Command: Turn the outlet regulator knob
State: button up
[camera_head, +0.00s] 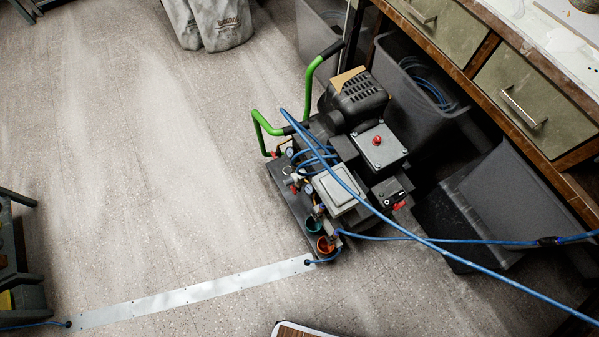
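A compressor-like machine (340,190) with a dark base and green-and-black handles (262,122) stands on the floor right of centre. Small gauges (308,188), fittings and blue hoses crowd its left and front edge. A red knob (377,140) sits on top of a grey box on the machine. Small orange (325,244) and teal (313,225) round parts sit at the front corner, by the hose fittings. I cannot tell which small part is the outlet regulator knob, nor how it is turned. My gripper is not in view.
Blue hoses (430,243) cross from the machine to the right edge. Dark bins (420,85) and a workbench with drawers (520,100) crowd the right side. A metal floor strip (190,292) runs left. Grey sacks (212,22) lie at the top. The left floor is largely clear.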

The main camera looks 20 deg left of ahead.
aim_at(290, 181)
jog(key=u, duration=0.85)
